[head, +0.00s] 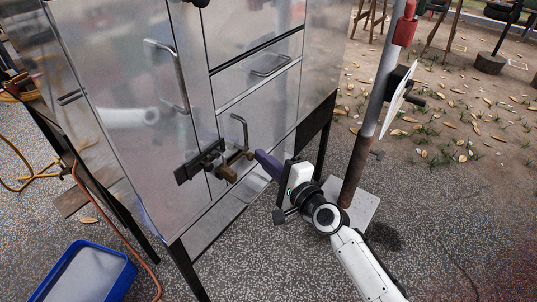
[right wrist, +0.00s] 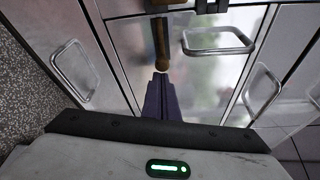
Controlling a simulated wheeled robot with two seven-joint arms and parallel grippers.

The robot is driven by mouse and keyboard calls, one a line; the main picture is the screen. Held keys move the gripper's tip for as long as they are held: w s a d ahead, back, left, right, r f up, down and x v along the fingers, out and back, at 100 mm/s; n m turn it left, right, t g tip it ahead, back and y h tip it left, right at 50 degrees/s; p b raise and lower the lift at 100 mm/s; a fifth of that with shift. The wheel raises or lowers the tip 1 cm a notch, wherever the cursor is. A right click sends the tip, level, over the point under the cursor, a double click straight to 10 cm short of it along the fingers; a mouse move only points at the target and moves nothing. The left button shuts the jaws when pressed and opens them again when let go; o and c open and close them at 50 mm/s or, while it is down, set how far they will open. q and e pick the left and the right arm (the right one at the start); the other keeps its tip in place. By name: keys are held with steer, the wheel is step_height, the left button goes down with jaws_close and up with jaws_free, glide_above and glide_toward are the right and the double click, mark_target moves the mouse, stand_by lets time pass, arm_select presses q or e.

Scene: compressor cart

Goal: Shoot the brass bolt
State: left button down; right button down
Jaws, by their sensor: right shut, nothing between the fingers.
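The steel cabinet (head: 140,110) fills the left and middle of the head view. A black bolt mount (head: 195,163) sits low on its front, across the seam beside a lower door. Brass parts of the bolt (head: 229,174) show at the mount's right end; the brass rod (right wrist: 160,45) also shows in the right wrist view, ahead of the fingers. My right gripper (head: 258,155) has purple fingers, shut together and empty, with tips close to the brass; I cannot tell whether they touch. Its fingers (right wrist: 160,80) point at the rod's end. My left gripper is out of view.
Bar handles (head: 178,80) stick out from the cabinet doors, one (head: 240,130) just above the bolt. A blue bin (head: 112,256) and an orange hose (head: 108,222) lie at lower left.

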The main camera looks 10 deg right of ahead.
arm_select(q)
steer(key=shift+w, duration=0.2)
arm_select(e)
steer(key=shift+s+a+r+p, duration=0.15)
steer(key=shift+s+a+p, duration=0.6)
steer(key=shift+s+a, duration=0.3)
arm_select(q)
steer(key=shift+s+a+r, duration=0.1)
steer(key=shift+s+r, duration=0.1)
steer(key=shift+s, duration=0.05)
arm_select(e)
steer(key=shift+s+a, duration=0.35)
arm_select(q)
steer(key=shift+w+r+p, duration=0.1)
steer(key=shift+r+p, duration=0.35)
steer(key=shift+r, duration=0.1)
arm_select(e)
steer(key=f+v, duration=0.1)
steer(key=v, duration=0.9)
steer(key=shift+d+r, duration=0.3)
steer(key=shift+d, duration=0.05)
